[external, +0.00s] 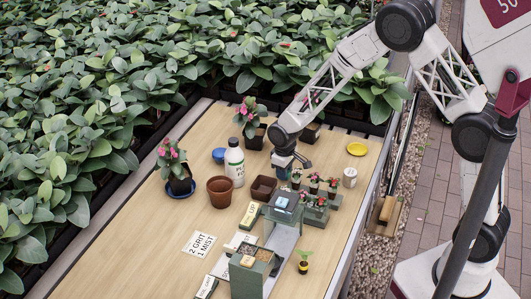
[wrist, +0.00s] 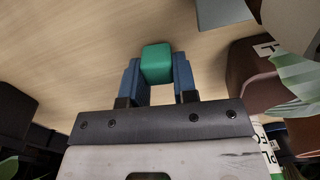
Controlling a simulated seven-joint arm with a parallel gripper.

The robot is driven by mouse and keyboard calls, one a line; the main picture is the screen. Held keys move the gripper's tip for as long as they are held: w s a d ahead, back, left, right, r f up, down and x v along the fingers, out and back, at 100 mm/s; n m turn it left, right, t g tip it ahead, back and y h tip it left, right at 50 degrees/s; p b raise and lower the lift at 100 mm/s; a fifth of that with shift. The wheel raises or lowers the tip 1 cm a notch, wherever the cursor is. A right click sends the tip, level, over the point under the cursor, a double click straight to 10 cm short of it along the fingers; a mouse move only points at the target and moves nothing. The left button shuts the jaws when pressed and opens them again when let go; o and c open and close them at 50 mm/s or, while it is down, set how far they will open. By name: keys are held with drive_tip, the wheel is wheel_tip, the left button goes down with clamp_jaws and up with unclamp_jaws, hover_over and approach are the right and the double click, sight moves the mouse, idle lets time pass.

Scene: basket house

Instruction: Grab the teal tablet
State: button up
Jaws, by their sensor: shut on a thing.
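The teal tablet (wrist: 157,60) is a small, rounded, green-teal block in the wrist view. It sits between the two blue fingers of my gripper (wrist: 157,78), which is shut on it. In the external view my gripper (external: 287,163) points down over the middle right of the wooden table, behind the brown square pot. The tablet is too small and hidden to make out in the external view. I cannot tell how far it is from the table top.
A brown square pot (external: 263,188), a white bottle (external: 235,163), a terracotta pot (external: 219,191) and small red-flowered plants (external: 314,183) stand close around. A grey-green stand (external: 283,240) is in front. A yellow dish (external: 357,149) lies at right.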

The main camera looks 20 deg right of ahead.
drive_tip(key=shift+r, duration=4.7)
